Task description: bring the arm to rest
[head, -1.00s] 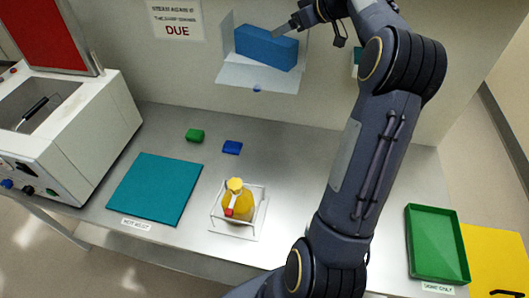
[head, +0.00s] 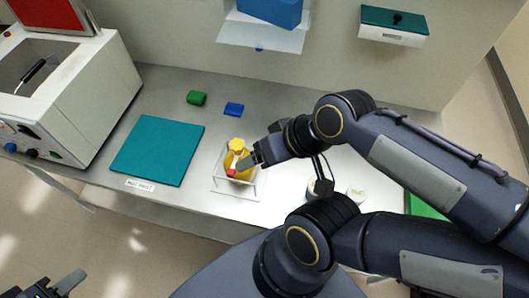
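My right arm comes in from the right and folds back over the bench. Its gripper (head: 250,160) is in front of the yellow bottle (head: 236,146) in the picture, with a grey finger across the bottle's side. I cannot tell whether it touches the bottle or is shut.
A white machine (head: 90,85) stands left. A blue box (head: 270,12) and a teal-lidded box (head: 393,25) are at the wall. My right arm partly hides a green tray (head: 422,207).

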